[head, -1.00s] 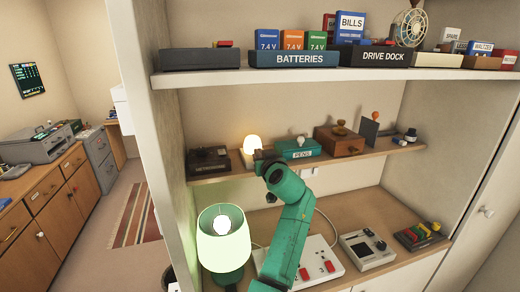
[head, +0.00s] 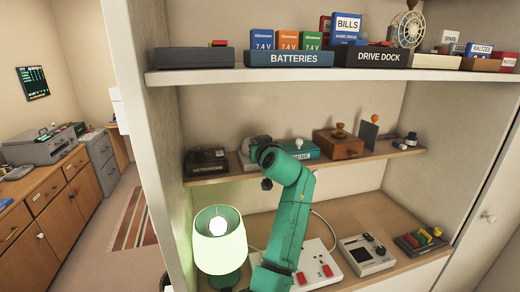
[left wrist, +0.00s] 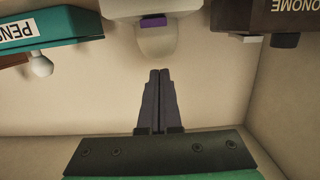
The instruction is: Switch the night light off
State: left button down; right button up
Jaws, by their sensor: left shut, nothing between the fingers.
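The night light (left wrist: 154,38) has a white base, a pale dome and a small purple part on its front. It appears upside down in the left wrist view, and its dome is unlit. In the head view my left gripper and wrist mostly hide the night light (head: 243,161) on the middle shelf. My left gripper (left wrist: 159,72) is shut and empty. Its fingertips point at the night light, close to the dome in the picture; I cannot tell whether they touch it. My right gripper is out of view.
On the middle shelf, the metronome (head: 206,160) stands left of the night light, and the teal pens box (head: 308,152) stands right. A lit green lamp (head: 220,245) stands below, left of my arm. The upper shelf edge (head: 330,74) runs overhead.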

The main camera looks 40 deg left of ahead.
pick_arm(q)
jog(key=r+b+v, duration=0.1)
jog(key=b+v, duration=0.2)
jog(key=v, duration=0.6)
jog(key=shift+w+d+r, duration=0.2)
jog(key=shift+w+r, duration=0.1)
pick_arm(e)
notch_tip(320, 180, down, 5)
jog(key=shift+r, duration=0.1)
pick_arm(q)
jog(key=shift+s+a, duration=0.1)
jog(key=shift+a, duration=0.05)
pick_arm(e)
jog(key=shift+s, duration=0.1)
pick_arm(q)
jog(key=shift+f, duration=0.1)
